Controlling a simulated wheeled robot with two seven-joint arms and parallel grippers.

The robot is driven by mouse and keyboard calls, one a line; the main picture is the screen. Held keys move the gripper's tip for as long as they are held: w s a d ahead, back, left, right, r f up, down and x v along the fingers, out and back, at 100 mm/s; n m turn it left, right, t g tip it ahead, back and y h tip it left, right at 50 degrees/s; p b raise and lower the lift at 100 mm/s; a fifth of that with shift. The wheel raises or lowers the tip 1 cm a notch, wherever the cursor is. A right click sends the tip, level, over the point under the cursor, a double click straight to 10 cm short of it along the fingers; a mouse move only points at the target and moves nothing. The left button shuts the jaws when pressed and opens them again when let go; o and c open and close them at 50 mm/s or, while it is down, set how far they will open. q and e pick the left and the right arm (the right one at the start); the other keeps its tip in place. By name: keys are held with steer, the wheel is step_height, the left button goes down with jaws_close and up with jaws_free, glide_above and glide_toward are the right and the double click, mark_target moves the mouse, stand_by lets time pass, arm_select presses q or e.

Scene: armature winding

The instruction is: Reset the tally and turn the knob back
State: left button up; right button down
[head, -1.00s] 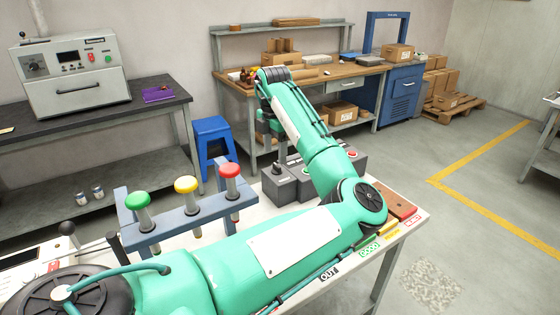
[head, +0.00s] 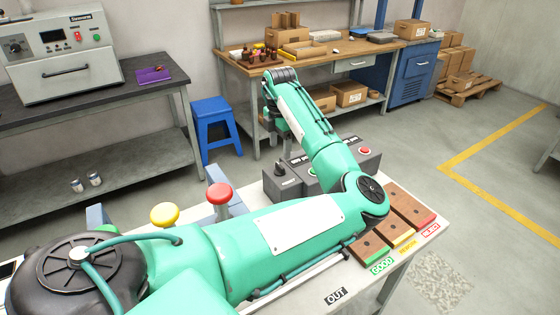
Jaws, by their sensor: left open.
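A dark knob (head: 280,169) stands on the grey control box (head: 288,188) on the near white table. The box also has a red button (head: 365,150) and a green button that is mostly hidden by my left forearm. Three wooden boards with holes lie at the table's right, by the labels GOOD (head: 382,266), REWORK and REJECT. I cannot tell which part is the tally. My left gripper (head: 268,123) is open, small and partly hidden behind its wrist, beyond the control box. My right gripper is not in view.
A yellow-topped plunger (head: 164,215) and a red-topped plunger (head: 219,195) stand left of the box, partly behind my left arm. A blue stool (head: 212,125) stands behind the table. A bench with boxes (head: 300,62) is at the back.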

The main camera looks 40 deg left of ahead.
mark_target(280, 165)
arm_select(q)
step_height(280, 165, down, 7)
steer(key=shift+f+p, duration=0.1)
steer(key=shift+p, duration=0.2)
steer(key=c, duration=1)
